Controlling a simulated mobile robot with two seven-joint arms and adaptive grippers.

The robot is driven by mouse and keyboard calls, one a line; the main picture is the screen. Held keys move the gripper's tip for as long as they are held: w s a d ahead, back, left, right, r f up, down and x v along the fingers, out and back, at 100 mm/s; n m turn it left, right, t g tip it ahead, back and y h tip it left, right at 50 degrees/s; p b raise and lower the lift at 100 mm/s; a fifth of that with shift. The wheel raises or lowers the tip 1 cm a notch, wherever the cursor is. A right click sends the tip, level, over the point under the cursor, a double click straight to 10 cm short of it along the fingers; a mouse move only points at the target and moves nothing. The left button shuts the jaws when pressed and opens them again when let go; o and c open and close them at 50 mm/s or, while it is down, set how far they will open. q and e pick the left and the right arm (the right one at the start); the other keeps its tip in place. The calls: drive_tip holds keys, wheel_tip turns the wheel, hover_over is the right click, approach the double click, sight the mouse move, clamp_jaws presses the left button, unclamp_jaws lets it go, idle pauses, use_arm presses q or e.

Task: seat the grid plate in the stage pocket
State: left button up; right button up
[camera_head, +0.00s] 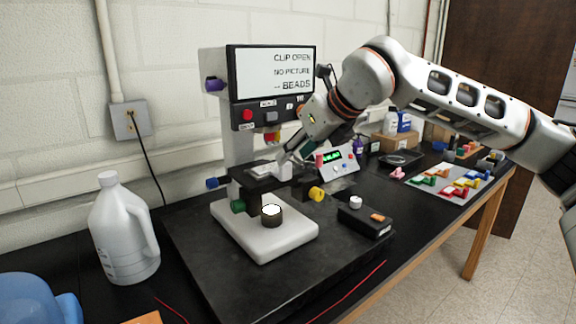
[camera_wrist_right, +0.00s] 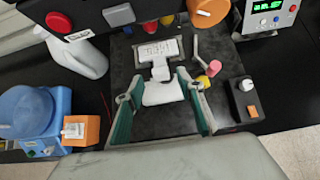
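The white grid plate (camera_wrist_right: 158,51) has dark lettering and lies flat at the stage in the right wrist view. In the head view the plate (camera_head: 263,169) is at the dark stage (camera_head: 248,183) under the microscope head. My right gripper (camera_head: 284,158) is over the stage's right side, close to the tab. Its teal fingers look apart, one on each side of the tab. I cannot tell whether the plate is fully down in the pocket, which is partly hidden. My left gripper is out of view.
The microscope screen (camera_head: 276,72) reads "CLIP OPEN, NO PICTURE, -- BEADS". A yellow knob (camera_head: 316,193) and a green knob (camera_head: 238,206) flank the stage. A black control box (camera_head: 365,220) is at the right. A white jug (camera_head: 122,232) is at the left.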

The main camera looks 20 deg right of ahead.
drive_tip(key=v, duration=0.6)
drive_tip(key=shift+s+b, duration=0.15)
drive_tip(key=shift+b, duration=0.2)
drive_tip(key=shift+r, duration=0.1)
drive_tip(key=shift+s+d, duration=0.1)
